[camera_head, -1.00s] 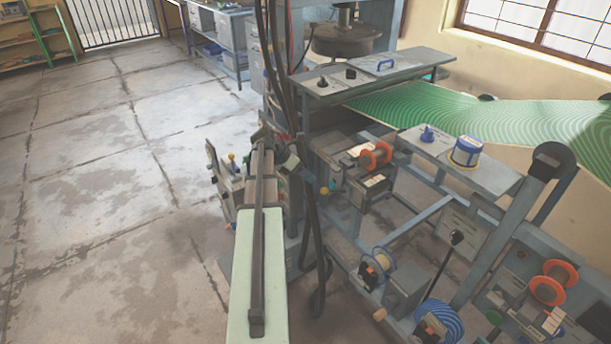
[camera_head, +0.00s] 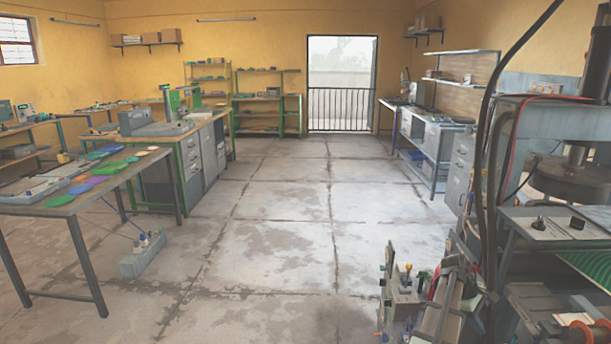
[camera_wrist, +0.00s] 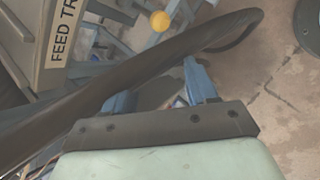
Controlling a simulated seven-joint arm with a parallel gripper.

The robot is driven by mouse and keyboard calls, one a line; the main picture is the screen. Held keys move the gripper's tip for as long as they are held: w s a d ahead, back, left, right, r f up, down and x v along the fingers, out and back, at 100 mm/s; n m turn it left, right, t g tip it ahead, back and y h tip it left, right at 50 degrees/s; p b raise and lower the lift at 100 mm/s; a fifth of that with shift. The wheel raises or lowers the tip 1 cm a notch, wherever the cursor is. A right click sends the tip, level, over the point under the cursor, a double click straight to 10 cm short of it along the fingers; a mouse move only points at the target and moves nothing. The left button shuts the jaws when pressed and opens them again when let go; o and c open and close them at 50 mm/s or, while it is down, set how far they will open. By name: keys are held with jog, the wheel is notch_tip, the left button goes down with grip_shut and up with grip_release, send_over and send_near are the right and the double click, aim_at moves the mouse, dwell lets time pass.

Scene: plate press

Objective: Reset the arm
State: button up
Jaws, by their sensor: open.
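My gripper (camera_wrist: 155,78) shows in the wrist view with its two blue fingers spread apart and nothing between them that I can see held. A thick dark hose (camera_wrist: 165,58) runs across the picture at the fingers; I cannot tell whether they touch it. In the head view part of my arm shows low at the right, beside the press frame, and the gripper itself cannot be made out there. The press (camera_head: 575,180), with its round dark platen, stands at the right edge, partly cut off.
A panel marked FEED TR (camera_wrist: 62,35) and a yellow knob (camera_wrist: 159,21) are close by the gripper.

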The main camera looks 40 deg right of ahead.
jog(key=w+a+f+m+t+y, duration=0.1)
jog(key=w+a+f+m+t, duration=0.15)
jog(key=w+a+f, duration=0.6)
jog(key=w+a+f+m+t+y, duration=0.15)
jog(key=w+a+f+m, duration=0.3)
jog(key=a+f, duration=0.7)
jog(key=w+a+f+m+t+y, duration=0.15)
jog(key=w+a+f, duration=0.5)
jog(key=a, duration=0.75)
jog(key=a+f+n+g+y, duration=0.1)
jog(key=a+f, duration=0.2)
jog(key=a, duration=0.6)
jog(key=a+f+n+g, duration=0.2)
jog(key=a+f, duration=0.1)
jog(key=a, duration=0.6)
jog(key=s+a+f+n+g, duration=0.1)
jog(key=s+a+f+n, duration=0.1)
jog(key=a, duration=0.4)
jog(key=s+a+f+n+g+h, duration=0.1)
jog(key=s+a+f+n, duration=0.1)
jog(key=a, duration=0.5)
jog(key=s+a+f+n+g, duration=0.1)
jog(key=s+a+f+n, duration=0.1)
jog(key=s+a, duration=0.2)
jog(key=shift+s+a+h, duration=0.3)
jog(key=shift+a+h, duration=0.1)
jog(key=shift+a, duration=0.95)
jog(key=shift+f+n, duration=0.1)
jog(key=shift+n, duration=0.15)
